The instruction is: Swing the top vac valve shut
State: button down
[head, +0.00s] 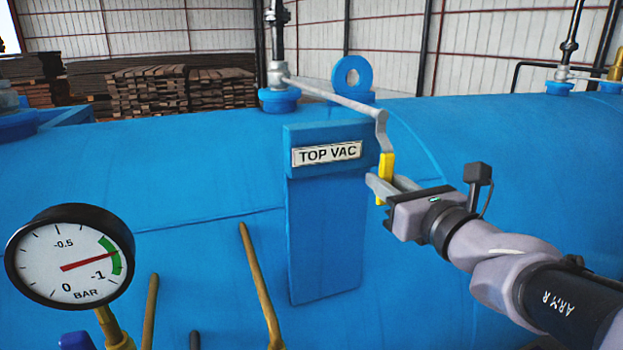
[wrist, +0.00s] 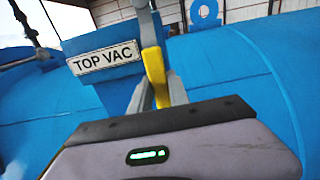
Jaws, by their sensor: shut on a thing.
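The top vac valve (head: 277,75) stands on a blue flange on top of the blue vessel, behind the TOP VAC label (head: 326,154). Its long grey lever (head: 335,97) reaches to the right and bends down to a yellow grip (head: 387,170). My gripper (head: 383,186) comes from the lower right and is shut on the yellow grip. In the wrist view, the yellow grip (wrist: 155,72) stands upright between my fingers, with the label (wrist: 104,55) to its left. The valve body is mostly outside the wrist view.
A pressure gauge (head: 70,257) stands at the lower left, its needle in the green band. Yellowish pipes (head: 259,284) rise below the label. A blue lifting eye (head: 351,75) stands behind the lever. Another valve (head: 563,72) is at the far right. Stacked timber (head: 150,90) lies behind the vessel.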

jog(key=shift+d+f, duration=0.1)
dwell(0.7)
jog(key=w+d+r+n+b, duration=0.3)
jog(key=d+r+n+b, duration=0.7)
jog(key=n, duration=0.8)
jog(key=shift+w+r+b, duration=0.15)
jog(key=shift+r+b, duration=0.4)
jog(key=shift+b, duration=1.2)
jog(key=shift+a+r, duration=0.1)
jog(key=shift+r, duration=0.1)
